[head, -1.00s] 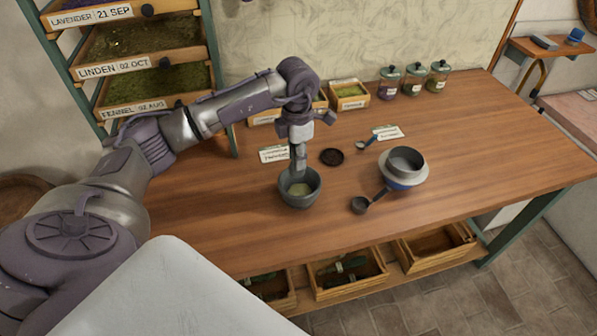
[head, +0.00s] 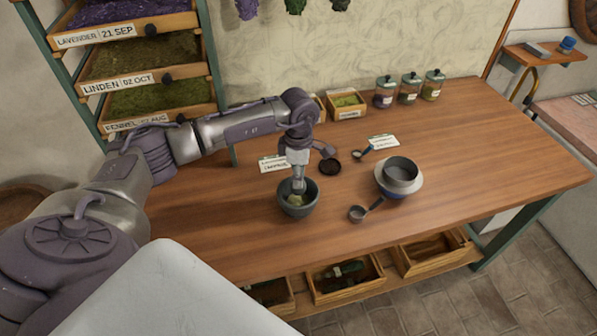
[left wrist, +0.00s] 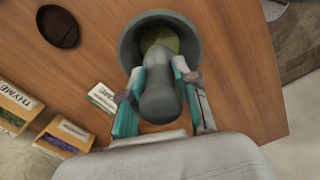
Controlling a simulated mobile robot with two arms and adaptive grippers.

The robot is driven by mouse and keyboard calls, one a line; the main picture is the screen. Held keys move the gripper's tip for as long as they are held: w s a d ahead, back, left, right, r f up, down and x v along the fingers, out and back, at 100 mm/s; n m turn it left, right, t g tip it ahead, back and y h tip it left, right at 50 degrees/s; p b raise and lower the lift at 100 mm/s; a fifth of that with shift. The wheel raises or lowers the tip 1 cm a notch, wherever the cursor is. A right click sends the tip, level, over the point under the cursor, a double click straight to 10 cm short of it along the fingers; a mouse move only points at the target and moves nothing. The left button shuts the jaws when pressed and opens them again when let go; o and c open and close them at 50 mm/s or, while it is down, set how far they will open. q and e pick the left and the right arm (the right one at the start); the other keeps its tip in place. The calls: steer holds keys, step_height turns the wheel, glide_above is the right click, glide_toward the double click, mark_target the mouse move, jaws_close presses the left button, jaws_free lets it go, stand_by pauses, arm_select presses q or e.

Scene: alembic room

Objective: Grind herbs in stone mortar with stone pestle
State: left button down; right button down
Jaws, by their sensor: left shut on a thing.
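The dark grey stone mortar (head: 299,207) stands upright on the wooden table, left of its middle; the left wrist view shows its round rim (left wrist: 127,48). Green herbs (head: 296,199) lie in the bowl and also show in the left wrist view (left wrist: 160,35). My left gripper (head: 298,184) is above the mortar, shut on the grey stone pestle (left wrist: 160,88), between its teal finger pads. My right gripper is not in view.
A bowl with a grey cup (head: 401,171) stands right of the mortar. A dark scoop (head: 359,213), a small spoon (head: 361,152), a dark round lid (head: 330,166) and paper cards (head: 383,141) lie nearby. Lidded jars (head: 409,90) stand at the back. The table's right side is clear.

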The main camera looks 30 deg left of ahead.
arm_select(q)
steer(key=shift+f+b, duration=2)
steer(key=shift+f, duration=0.6)
steer(key=shift+f+b, duration=0.25)
steer(key=shift+b, duration=0.05)
steer(key=c, duration=0.8)
jaws_free()
steer(key=shift+o, duration=0.2)
